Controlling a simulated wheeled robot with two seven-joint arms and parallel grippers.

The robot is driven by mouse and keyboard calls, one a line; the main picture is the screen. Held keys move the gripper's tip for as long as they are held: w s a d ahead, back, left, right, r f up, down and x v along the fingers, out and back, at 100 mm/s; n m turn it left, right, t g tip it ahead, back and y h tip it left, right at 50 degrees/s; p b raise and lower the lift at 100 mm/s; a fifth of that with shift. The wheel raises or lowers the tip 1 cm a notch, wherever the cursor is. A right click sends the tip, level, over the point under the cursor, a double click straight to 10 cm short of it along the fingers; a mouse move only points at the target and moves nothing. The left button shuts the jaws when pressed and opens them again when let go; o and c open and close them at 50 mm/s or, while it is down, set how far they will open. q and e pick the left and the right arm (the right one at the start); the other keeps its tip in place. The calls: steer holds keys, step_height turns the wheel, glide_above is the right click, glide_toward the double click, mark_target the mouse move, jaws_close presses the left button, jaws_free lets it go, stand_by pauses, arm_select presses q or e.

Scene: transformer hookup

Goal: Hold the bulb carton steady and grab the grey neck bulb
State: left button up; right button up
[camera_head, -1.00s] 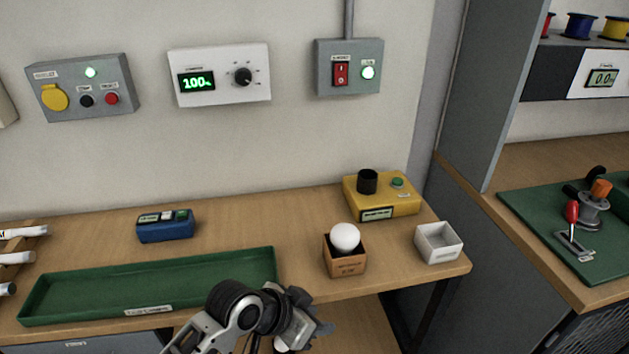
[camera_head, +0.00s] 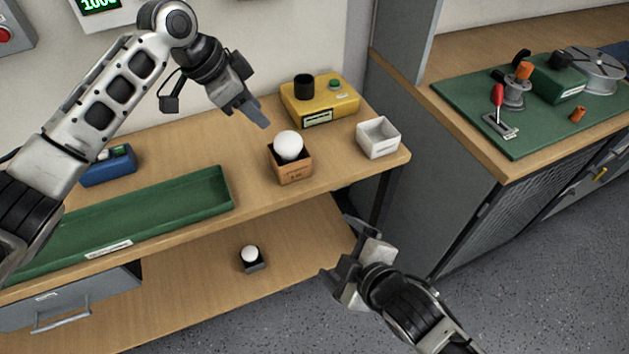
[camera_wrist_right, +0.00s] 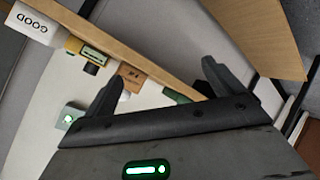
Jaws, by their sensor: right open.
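The bulb carton (camera_head: 291,170) is a small open brown box on the wooden workbench, with a round white bulb (camera_head: 289,145) standing out of its top. The bulb's neck is hidden inside. My left gripper (camera_head: 258,115) is above the bench, up and left of the carton and apart from it; its jaw gap is hard to make out. My right gripper (camera_head: 343,252) is open and empty, lower and right of the carton, off the bench's front edge. In the right wrist view the carton (camera_wrist_right: 131,76) shows tilted beyond the open fingers (camera_wrist_right: 160,80).
A yellow tester (camera_head: 320,102) stands behind the carton, and a white box (camera_head: 378,139) to its right. A green tray (camera_head: 150,205) lies left. Another white bulb (camera_head: 250,254) sits in a dark holder on the lower shelf (camera_head: 190,310). A grey partition (camera_head: 425,160) stands right.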

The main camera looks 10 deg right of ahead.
mark_target(296, 166)
steer(key=w+a+r+n+t, duration=0.1)
steer(key=w+a+r+n, duration=0.2)
steer(key=n, duration=1)
steer(key=w+r+n+t, duration=0.25)
steer(key=r+n, duration=0.35)
steer(key=n, duration=0.6)
steer(key=shift+g, duration=0.55)
steer(key=x, duration=1.6)
steer(key=shift+w+d, duration=0.25)
